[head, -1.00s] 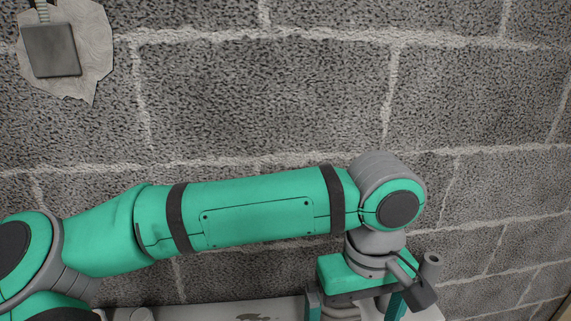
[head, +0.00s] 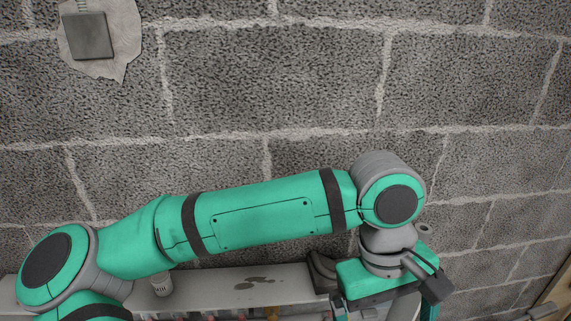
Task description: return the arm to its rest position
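My green arm reaches across the lower part of the head view, from the lower left to a grey wrist joint at right. My gripper (head: 385,308) hangs below that wrist, pointing down. Its green finger parts show near the bottom edge. The fingertips are cut off or hidden, so I cannot see whether it is open or holds anything.
A block wall (head: 300,85) fills the background. A grey box (head: 88,36) on a pale patch is on it at upper left. Behind and below my arm is a grey ledge (head: 235,286) with dark stains and a small pale cylinder (head: 161,284). A wooden edge (head: 553,292) is at far right.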

